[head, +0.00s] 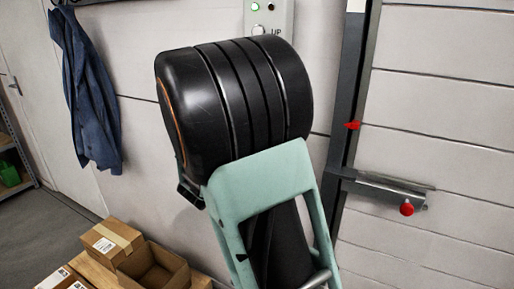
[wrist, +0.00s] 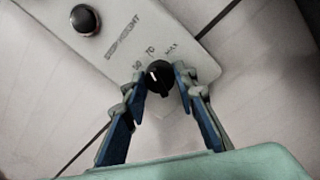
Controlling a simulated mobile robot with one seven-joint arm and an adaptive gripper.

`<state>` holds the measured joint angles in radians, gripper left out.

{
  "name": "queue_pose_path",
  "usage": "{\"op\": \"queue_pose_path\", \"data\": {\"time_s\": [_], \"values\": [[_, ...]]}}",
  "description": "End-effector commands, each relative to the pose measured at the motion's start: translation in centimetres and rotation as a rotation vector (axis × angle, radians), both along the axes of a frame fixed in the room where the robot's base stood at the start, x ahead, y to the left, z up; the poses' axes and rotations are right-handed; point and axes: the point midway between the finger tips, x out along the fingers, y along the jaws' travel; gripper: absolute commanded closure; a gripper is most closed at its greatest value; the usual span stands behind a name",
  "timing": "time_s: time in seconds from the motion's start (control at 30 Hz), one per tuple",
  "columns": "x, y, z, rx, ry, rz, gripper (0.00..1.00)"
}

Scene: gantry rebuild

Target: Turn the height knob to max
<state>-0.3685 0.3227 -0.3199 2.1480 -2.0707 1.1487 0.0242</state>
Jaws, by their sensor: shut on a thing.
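The height knob (wrist: 158,77) is small, black and round, on a pale panel (wrist: 95,55) in the wrist view. Printed marks 50, 70 and MAX run around its upper side, beside the words STOP HEIGHT. A short pale line shows on its face, roughly toward the 50 and 70 marks; its exact setting is hard to read. My gripper (wrist: 161,80) has one finger on each side of the knob and is shut on it. In the head view my arm hides the gripper and knob; only the upper part of a panel (head: 281,18) shows.
A black button (wrist: 85,19) sits on the panel. In the head view, a dark upright rail (head: 347,95) carries a red pointer (head: 352,125) and a bracket with a red knob (head: 407,208). A blue jacket (head: 87,90) hangs left. Cardboard boxes (head: 113,240) stand below left.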

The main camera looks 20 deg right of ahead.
Motion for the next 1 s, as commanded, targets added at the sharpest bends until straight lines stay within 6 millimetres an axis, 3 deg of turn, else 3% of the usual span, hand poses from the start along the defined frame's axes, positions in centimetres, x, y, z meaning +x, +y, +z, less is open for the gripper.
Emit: {"op": "queue_pose_path", "data": {"time_s": [0.03, 1.0], "values": [[-0.01, -0.04, -0.83, 0.028, -0.039, -0.001, 0.98], [0.03, -0.01, -0.59, 0.468, -0.6, -0.002, 0.98]]}}
